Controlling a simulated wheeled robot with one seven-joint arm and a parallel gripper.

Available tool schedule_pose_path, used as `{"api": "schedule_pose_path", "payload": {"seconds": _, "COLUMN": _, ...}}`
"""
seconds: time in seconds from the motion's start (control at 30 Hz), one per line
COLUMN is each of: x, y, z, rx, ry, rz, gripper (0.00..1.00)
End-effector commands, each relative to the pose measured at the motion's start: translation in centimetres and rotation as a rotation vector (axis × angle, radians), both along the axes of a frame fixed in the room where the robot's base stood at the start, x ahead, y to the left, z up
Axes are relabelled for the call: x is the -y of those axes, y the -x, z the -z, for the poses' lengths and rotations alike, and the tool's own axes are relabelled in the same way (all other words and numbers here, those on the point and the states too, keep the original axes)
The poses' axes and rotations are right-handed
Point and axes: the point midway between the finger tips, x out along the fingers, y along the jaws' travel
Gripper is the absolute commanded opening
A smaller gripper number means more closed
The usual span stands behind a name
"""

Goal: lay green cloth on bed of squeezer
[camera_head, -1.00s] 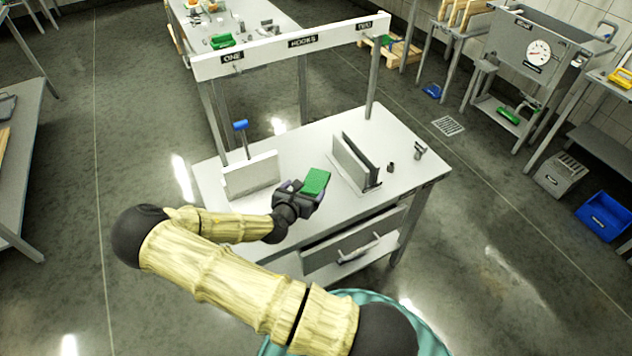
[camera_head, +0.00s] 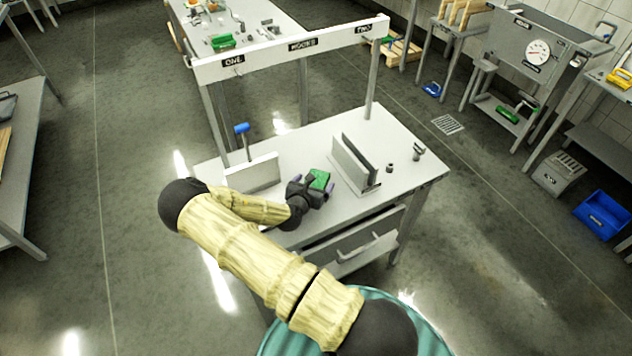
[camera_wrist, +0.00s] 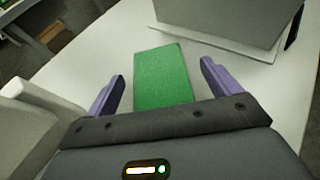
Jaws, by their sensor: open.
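The green cloth (camera_head: 320,179) is a flat rectangle on the pale tabletop, between a low upright panel with a blue-handled lever and a pair of upright grey plates. In the wrist view the cloth (camera_wrist: 163,78) lies between my open fingers, with a gap on each side. My gripper (camera_head: 318,182) is low over the table; its fingers also show in the wrist view (camera_wrist: 162,72). The panel (camera_head: 252,174) and the plates (camera_head: 352,160) flank the cloth and look like squeezer parts. I cannot tell where the squeezer's bed begins or ends. My gripper body hides the cloth's near end.
Small metal parts (camera_head: 418,151) stand at the right. A drawer (camera_head: 355,245) is under the table's front. The table's front right corner is clear.

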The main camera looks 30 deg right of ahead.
Motion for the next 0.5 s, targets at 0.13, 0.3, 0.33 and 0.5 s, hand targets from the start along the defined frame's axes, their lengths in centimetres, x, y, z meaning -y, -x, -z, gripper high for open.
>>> {"api": "schedule_pose_path", "payload": {"seconds": 0.13, "x": 1.06, "y": -1.06, "z": 0.51, "rx": 0.001, "ry": -0.001, "rz": -0.001, "gripper": 0.89}}
{"api": "schedule_pose_path", "payload": {"seconds": 0.3, "x": 1.12, "y": -1.20, "z": 0.67, "rx": 0.001, "ry": 0.001, "rz": -0.002, "gripper": 0.89}}
{"api": "schedule_pose_path", "payload": {"seconds": 0.33, "x": 1.12, "y": -1.20, "z": 0.67, "rx": 0.001, "ry": 0.001, "rz": -0.002, "gripper": 0.89}}
{"api": "schedule_pose_path", "payload": {"seconds": 0.5, "x": 1.12, "y": -1.20, "z": 0.65, "rx": 0.001, "ry": 0.001, "rz": -0.002, "gripper": 0.89}}
